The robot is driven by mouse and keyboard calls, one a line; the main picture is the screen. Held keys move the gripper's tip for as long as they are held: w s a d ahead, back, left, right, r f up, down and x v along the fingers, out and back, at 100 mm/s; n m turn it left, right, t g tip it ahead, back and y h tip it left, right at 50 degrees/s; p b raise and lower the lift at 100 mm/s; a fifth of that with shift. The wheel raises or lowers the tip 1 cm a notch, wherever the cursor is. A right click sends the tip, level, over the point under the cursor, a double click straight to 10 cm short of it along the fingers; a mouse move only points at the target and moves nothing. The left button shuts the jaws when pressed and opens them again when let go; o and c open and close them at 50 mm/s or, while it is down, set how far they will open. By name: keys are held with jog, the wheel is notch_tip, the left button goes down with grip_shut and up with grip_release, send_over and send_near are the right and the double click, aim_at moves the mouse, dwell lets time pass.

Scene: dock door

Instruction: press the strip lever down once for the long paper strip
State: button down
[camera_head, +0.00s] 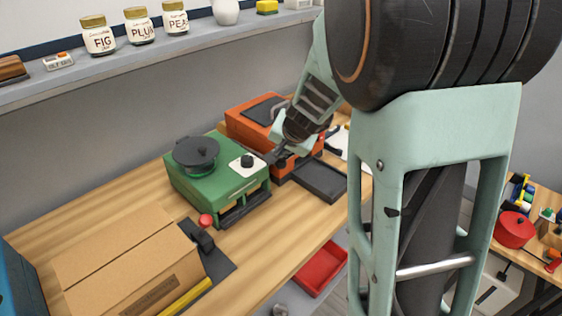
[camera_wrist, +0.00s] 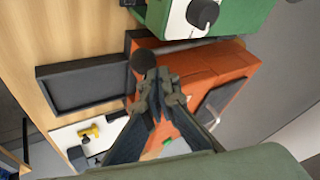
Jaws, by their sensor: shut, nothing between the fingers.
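The orange machine (camera_head: 250,128) stands at the back of the wooden bench with a dark tray (camera_head: 320,180) in front; the tray also shows in the wrist view (camera_wrist: 85,85). A black round knob (camera_wrist: 143,63), apparently the end of a lever, shows at this machine's edge in the wrist view. My gripper (camera_head: 280,158) is shut and empty over the orange machine. In the wrist view its fingertips (camera_wrist: 158,76) are right beside the knob; I cannot tell whether they touch it. No long paper strip is clearly visible.
The green machine (camera_head: 215,180) with a black lid and dial stands close left of the orange one. A red-knobbed black device (camera_head: 203,235) and a cardboard box (camera_head: 125,260) are nearer. A red tray (camera_head: 322,268) lies below the bench edge. A shelf with jars (camera_head: 140,28) runs above.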

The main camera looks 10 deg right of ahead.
aim_at(284, 166)
jog(key=shift+s+d+f+b, duration=0.1)
jog(key=shift+s+f+b, duration=0.1)
jog(key=shift+f+b, duration=1.2)
jog(key=shift+s+d+f+b, duration=0.1)
jog(key=shift+s+f+b, duration=0.05)
jog(key=shift+f+b, duration=1.25)
dwell(2.3)
jog(key=shift+r, duration=0.2)
dwell(0.4)
jog(key=shift+w+a+r+p, duration=0.1)
jog(key=shift+w+r+p, duration=0.05)
jog(key=shift+r+p, duration=0.85)
jog(key=shift+w+a+r+p, duration=0.1)
jog(key=shift+w+r+p, duration=0.05)
jog(key=shift+r+p, duration=0.85)
jog(key=shift+w+a+r+p, duration=0.1)
jog(key=shift+w+r+p, duration=0.05)
jog(key=shift+r+p, duration=0.85)
jog(key=r+p, duration=0.4)
jog(key=r, duration=0.1)
jog(key=shift+w+a+r+p, duration=0.1)
jog(key=shift+w+a+p, duration=0.05)
jog(key=shift+w+p, duration=0.2)
